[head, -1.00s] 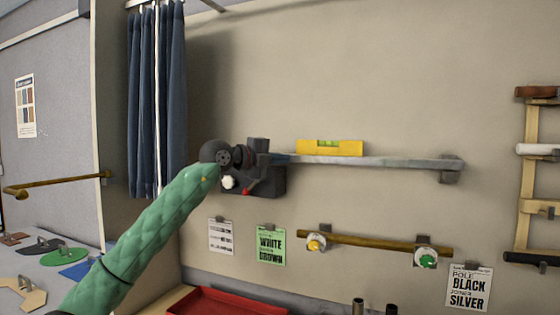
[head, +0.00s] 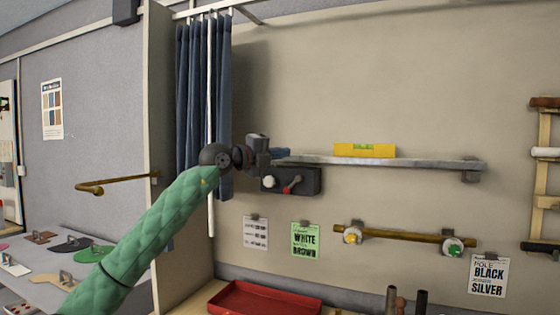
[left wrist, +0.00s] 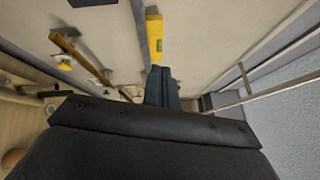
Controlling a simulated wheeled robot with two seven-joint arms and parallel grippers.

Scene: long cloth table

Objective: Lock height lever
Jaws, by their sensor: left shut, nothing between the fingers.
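A dark box (head: 308,182) is fixed to the wall below the left end of a grey rail (head: 430,163). It carries a white round knob (head: 269,181) and a small lever with a red tip (head: 287,190). The lever slants down to the left. My left gripper (head: 284,153) is above the box, near the rail's left end, apart from the lever. Its fingers are shut and empty; they also show in the left wrist view (left wrist: 161,84), where the lever is not visible. My right gripper is out of view.
A yellow spirit level (head: 364,151) rests on the rail. Below hang a brown pole (head: 405,236) in two round holders and several paper signs. A blue curtain (head: 185,80) is behind my left arm. A red tray (head: 265,300) lies below.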

